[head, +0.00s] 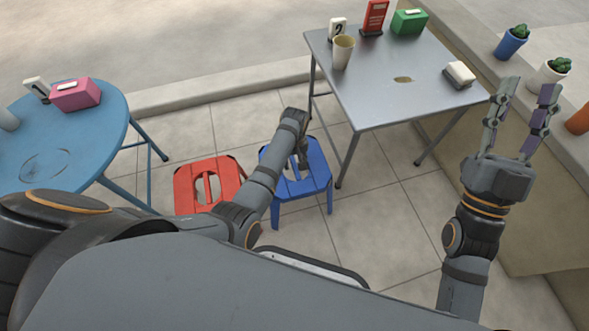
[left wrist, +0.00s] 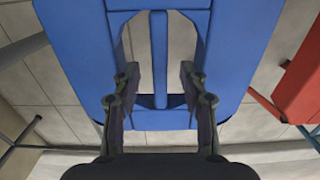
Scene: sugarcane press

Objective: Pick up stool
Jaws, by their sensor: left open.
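A blue stool (head: 312,180) stands upright on the tiled floor, with two openings and a central bar in its seat. My left gripper (head: 303,163) points down at this seat, and its arm hides part of the stool. In the left wrist view the blue seat (left wrist: 80,50) fills the middle. The left gripper (left wrist: 158,78) is open there, with one finger on each side of the central bar. I cannot tell how deep the fingers reach into the openings. A red stool (head: 190,182) stands just left of the blue one. My right gripper (head: 521,100) is open and empty, raised at the right.
A grey metal table (head: 390,105) behind the blue stool holds a cup (head: 342,52), signs and boxes. A blue round table (head: 110,130) stands at the left. Potted plants (head: 511,42) line a ledge at the right.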

